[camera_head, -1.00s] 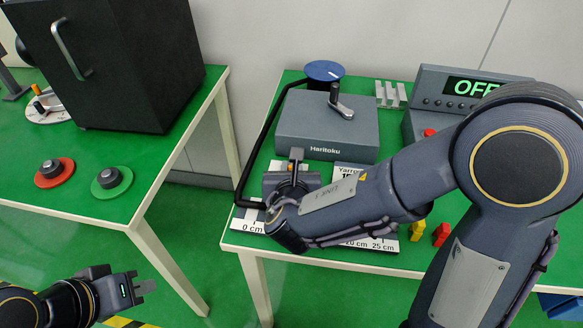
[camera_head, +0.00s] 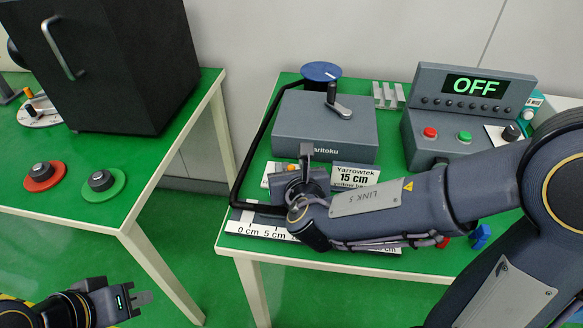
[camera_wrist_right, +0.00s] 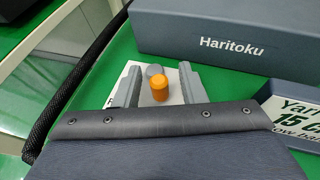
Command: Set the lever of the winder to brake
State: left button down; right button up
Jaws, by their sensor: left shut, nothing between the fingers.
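The grey Haritoku box (camera_head: 325,125) stands on the right green table, with a crank handle (camera_head: 338,102) on top and a blue disc (camera_head: 321,71) behind it. In front of it lies a small white plate (camera_head: 272,174) with an orange-tipped lever (camera_head: 293,168), mostly hidden by my right gripper (camera_head: 306,158). In the right wrist view the orange tip (camera_wrist_right: 160,88) stands between the spread fingers of my right gripper (camera_wrist_right: 158,92), with gaps visible on both sides. My left gripper (camera_head: 143,298) is shut and empty, low at the left, away from the tables.
A Yarrowtek 15 cm sign (camera_head: 354,178) stands close right of my right gripper. A console (camera_head: 470,107) reading OFF stands at right. The left table holds a dark cabinet (camera_head: 125,65) and red and green round knobs.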

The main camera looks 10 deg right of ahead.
jog(key=p+v, duration=0.2)
jog(key=v, duration=0.5)
jog(key=shift+s+r, duration=0.25)
jog(key=shift+s, duration=0.1)
